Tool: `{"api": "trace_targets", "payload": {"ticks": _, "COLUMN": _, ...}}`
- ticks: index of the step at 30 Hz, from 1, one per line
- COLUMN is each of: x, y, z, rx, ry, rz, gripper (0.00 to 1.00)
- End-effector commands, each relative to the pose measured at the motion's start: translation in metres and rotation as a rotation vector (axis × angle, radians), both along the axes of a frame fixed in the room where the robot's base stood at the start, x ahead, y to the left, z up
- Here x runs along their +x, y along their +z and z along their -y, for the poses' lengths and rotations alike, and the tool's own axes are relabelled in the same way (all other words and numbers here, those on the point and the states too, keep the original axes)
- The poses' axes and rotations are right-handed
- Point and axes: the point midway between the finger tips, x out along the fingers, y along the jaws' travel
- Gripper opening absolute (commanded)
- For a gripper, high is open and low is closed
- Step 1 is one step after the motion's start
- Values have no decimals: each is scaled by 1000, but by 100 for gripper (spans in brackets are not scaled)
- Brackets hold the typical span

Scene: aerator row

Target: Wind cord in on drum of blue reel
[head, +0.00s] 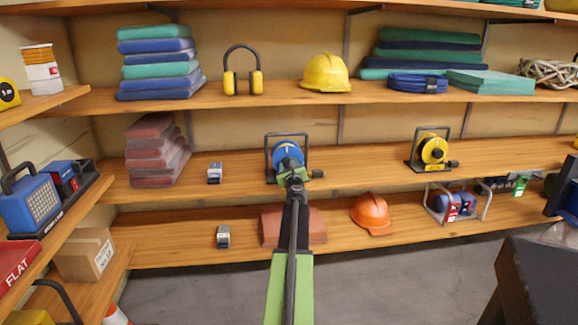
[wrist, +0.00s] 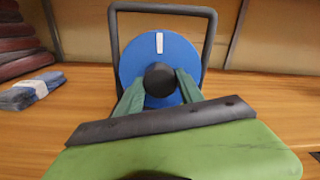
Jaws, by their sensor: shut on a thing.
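The blue reel (head: 283,150) stands upright in its dark frame on the middle shelf. In the wrist view the blue reel (wrist: 128,65) faces me, with a white mark near the top of its disc and a dark round knob (wrist: 160,78) below it. My gripper (head: 291,166) is at the reel's front. In the wrist view my gripper (wrist: 160,90) has its green fingers on either side of the knob, shut on it. The lower disc is hidden behind the fingers. I cannot make out any cord.
A yellow reel (head: 433,150) stands to the right on the same shelf. A small grey-blue item (head: 214,173) and stacked reddish pads (head: 154,152) are to the left. An orange helmet (head: 371,213) lies on the shelf below. Shelf space beside the blue reel is bare.

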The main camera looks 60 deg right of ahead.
Motion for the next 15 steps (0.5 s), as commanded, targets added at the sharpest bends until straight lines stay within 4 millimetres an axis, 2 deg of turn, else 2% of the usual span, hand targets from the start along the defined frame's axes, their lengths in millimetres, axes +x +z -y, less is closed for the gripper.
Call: {"api": "trace_targets", "payload": {"ticks": 15, "x": 0, "y": -1, "z": -1, "rx": 31, "ry": 2, "rz": 50, "gripper": 4}}
